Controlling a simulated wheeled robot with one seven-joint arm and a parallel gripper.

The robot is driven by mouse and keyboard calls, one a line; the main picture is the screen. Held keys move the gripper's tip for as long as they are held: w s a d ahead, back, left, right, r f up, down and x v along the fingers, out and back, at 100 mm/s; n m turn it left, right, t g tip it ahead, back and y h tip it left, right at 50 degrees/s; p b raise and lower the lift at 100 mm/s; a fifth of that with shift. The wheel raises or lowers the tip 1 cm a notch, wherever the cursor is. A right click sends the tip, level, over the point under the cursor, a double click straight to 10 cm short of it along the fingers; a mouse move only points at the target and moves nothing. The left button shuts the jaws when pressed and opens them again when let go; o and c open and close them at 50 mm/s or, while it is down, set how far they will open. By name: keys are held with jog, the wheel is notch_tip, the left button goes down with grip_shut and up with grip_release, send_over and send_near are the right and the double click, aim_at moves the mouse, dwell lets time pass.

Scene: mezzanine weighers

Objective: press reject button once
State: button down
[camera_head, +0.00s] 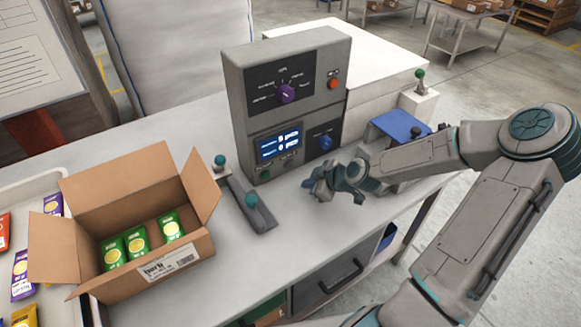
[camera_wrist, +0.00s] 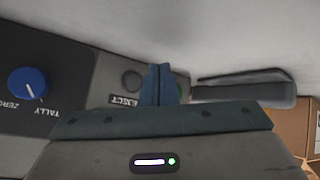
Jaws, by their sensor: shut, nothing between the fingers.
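The grey weigher console (camera_head: 243,115) stands on the bench, with a lit display (camera_head: 278,145). In the wrist view its lower panel shows a dark round button (camera_wrist: 131,79) beside a partly covered label (camera_wrist: 125,100) that seems to read REJECT. My gripper (camera_head: 314,188) is shut and empty, low in front of the console. In the wrist view its fingertips (camera_wrist: 160,68) appear between the two buttons. I cannot tell whether they touch the panel.
A blue knob (camera_head: 326,143), a purple knob (camera_head: 286,94) and an orange button (camera_head: 333,84) are on the console. An open carton (camera_head: 181,262) with green packets stands front left.

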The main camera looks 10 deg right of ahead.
aim_at(290, 165)
jog(key=shift+w+a+b, duration=0.2)
jog(key=shift+w+a, duration=0.15)
jog(key=shift+w, duration=0.55)
jog(key=shift+w+a+b, duration=0.2)
jog(key=shift+w+a, duration=0.2)
jog(key=shift+w, duration=0.5)
jog(key=shift+w+a+b, duration=0.2)
jog(key=shift+w+a, duration=0.15)
jog(key=shift+w, duration=0.55)
jog(key=shift+w, duration=0.1)
jog(key=shift+w+a, duration=0.2)
jog(key=shift+w, duration=0.1)
jog(key=shift+w+a+b, duration=0.1)
jog(key=shift+w+b, duration=0.25)
dwell(0.7)
jog(key=shift+s, duration=0.1)
jog(key=shift+s+d, duration=0.25)
jog(key=shift+s, duration=0.45)
